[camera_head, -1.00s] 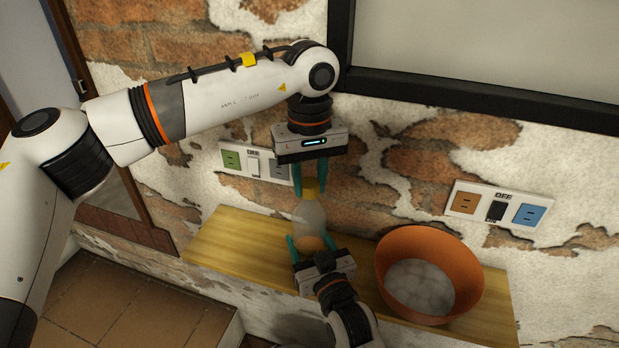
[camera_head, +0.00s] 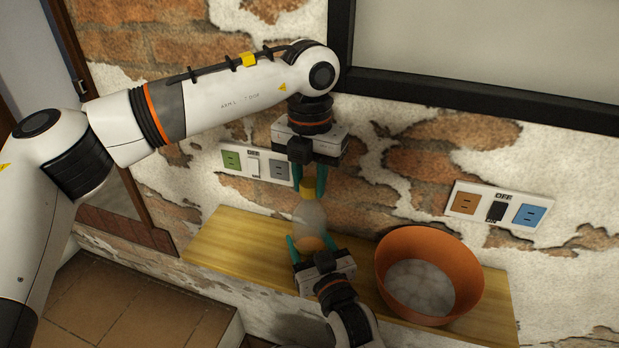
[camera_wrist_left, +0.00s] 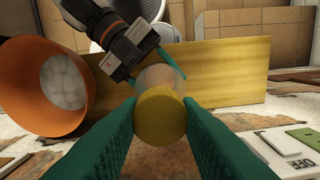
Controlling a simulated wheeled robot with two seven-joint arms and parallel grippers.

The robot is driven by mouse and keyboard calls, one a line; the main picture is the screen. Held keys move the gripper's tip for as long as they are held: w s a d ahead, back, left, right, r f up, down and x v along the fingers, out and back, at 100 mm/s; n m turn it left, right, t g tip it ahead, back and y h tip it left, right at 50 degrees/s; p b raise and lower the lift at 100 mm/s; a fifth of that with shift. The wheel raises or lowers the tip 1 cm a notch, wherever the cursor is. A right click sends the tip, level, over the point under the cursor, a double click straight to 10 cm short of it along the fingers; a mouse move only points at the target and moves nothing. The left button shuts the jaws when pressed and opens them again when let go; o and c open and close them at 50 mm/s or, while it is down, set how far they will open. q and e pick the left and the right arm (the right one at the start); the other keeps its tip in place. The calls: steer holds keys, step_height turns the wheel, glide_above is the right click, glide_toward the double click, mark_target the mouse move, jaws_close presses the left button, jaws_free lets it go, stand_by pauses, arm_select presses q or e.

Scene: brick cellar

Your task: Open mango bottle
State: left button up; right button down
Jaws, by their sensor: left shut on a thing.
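The mango bottle (camera_head: 309,217) is clear, with orange contents low down and a yellow cap (camera_head: 308,187). It stands upright on the wooden shelf. My left gripper (camera_head: 309,184) points down from above and is shut on the cap. In the left wrist view the cap (camera_wrist_left: 160,115) sits between its green fingers, hiding much of the bottle. I cannot tell whether the cap has come loose.
An orange bowl (camera_head: 459,256) with pale round shapes inside stands right of the bottle on the narrow wooden shelf (camera_head: 232,243). The brick wall is close behind, with a left socket panel (camera_head: 255,164) and a right one (camera_head: 495,206). The shelf's left end is clear.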

mark_target(310, 182)
arm_select(q)
steer(key=n, duration=0.5)
steer(key=shift+n, duration=0.4)
arm_select(e)
steer(key=shift+f, duration=0.1)
arm_select(q)
steer(key=shift+r, duration=0.2)
steer(key=shift+r, duration=0.9)
steer(key=shift+r, duration=2.05)
arm_select(e)
steer(key=shift+c, duration=1.6)
jaws_free()
